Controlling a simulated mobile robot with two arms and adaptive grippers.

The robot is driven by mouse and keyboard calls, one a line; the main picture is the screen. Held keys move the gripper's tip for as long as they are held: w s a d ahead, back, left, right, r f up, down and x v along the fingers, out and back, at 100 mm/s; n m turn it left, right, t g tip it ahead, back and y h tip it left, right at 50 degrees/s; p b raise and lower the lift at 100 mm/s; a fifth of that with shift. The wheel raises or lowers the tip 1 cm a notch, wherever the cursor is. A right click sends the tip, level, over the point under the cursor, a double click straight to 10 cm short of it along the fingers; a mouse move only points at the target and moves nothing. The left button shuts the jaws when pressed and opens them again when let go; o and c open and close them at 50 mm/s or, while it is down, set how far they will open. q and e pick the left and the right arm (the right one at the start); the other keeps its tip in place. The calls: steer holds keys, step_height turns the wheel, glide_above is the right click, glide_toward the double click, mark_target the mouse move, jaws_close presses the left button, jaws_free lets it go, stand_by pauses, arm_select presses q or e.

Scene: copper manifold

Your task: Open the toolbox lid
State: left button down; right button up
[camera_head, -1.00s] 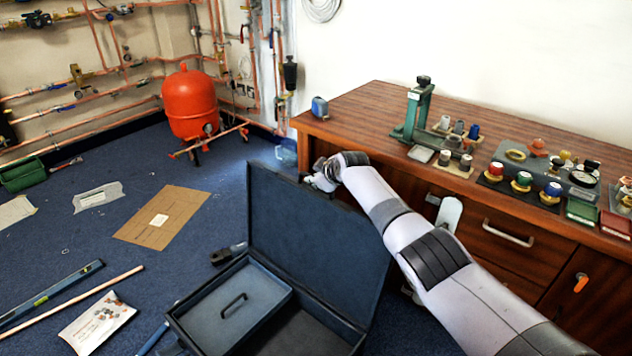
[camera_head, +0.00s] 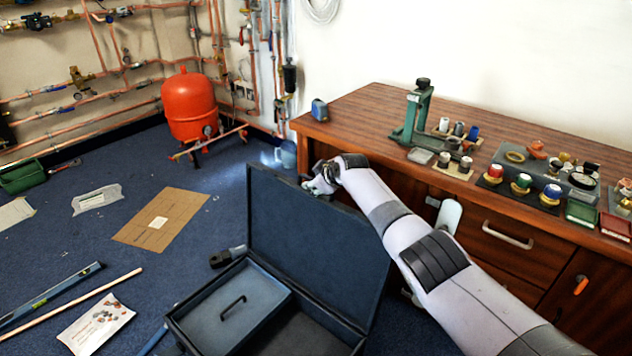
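The dark blue-grey toolbox (camera_head: 190,332) stands on the blue floor at the bottom centre. Its lid (camera_head: 312,245) is raised and leans back toward the workbench. A lift-out tray with a handle (camera_head: 234,306) shows inside the box. My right arm comes in from the lower right, and my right gripper (camera_head: 320,186) is just behind the lid's top edge. The lid partly hides the gripper's fingers, so I cannot tell whether they are open or touch the lid.
A wooden workbench (camera_head: 365,118) with drawers stands behind and right of the toolbox, with fittings and a green press on top. A red tank (camera_head: 190,105) stands at the back. A cardboard sheet (camera_head: 180,207), a level and a rod lie on the floor to the left.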

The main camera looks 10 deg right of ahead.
steer(key=shift+s, duration=0.1)
steer(key=shift+s+d+r, duration=0.2)
steer(key=shift+s+r, duration=0.05)
steer(key=shift+r, duration=0.05)
steer(key=v, duration=1.1)
steer(key=shift+a, duration=0.1)
